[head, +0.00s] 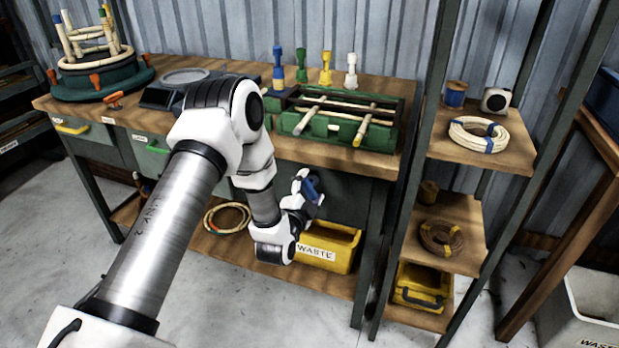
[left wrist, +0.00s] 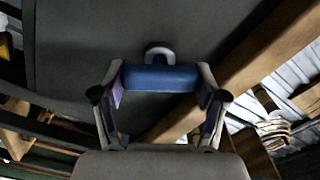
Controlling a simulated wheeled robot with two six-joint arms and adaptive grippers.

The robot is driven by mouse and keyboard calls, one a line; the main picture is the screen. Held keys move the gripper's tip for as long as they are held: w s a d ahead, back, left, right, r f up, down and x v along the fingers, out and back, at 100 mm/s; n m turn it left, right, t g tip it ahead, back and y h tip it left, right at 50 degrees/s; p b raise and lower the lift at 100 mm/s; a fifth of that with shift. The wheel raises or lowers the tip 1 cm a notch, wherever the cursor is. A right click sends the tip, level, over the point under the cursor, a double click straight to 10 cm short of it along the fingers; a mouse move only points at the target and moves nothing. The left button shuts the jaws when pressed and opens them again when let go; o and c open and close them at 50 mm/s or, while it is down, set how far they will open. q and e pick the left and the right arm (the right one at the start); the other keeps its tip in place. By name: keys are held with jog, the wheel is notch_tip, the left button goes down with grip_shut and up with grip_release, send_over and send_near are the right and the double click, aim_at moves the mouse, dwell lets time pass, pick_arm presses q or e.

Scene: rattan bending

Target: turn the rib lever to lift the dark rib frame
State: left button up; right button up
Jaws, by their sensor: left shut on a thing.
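The rib lever shows as a blue grip (left wrist: 160,78) on a light bracket, in front of a dark grey panel in the left wrist view. In the head view a blue part (head: 312,190) shows at my gripper, below the bench edge. My left gripper (head: 308,192) is shut on this blue grip, with one finger at each end of it in the left wrist view (left wrist: 160,100). The dark rib frame appears to be part of the green fixture (head: 330,128) on the bench, under pale rattan sticks; its height is hard to tell. My right gripper is not in view.
Coloured clamps (head: 326,70) stand behind the fixture. A round jig with rattan posts (head: 95,80) stands at the bench's left end. A yellow waste bin (head: 328,245) sits on the lower shelf near my gripper. A shelf rack with rattan coils (head: 478,135) stands at right.

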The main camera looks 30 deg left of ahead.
pick_arm(q)
jog(key=m+p, duration=0.3)
jog(key=m, duration=0.1)
jog(key=shift+r+p, duration=0.1)
jog(key=shift+p, duration=0.25)
jog(key=shift+f+m+p, duration=0.25)
jog(key=shift+m+p, duration=0.45)
jog(key=shift+m, duration=0.3)
jog(key=o, duration=1.2)
jog(key=shift+c, duration=0.2)
jog(key=v, duration=1.2)
jog(key=shift+f, duration=0.1)
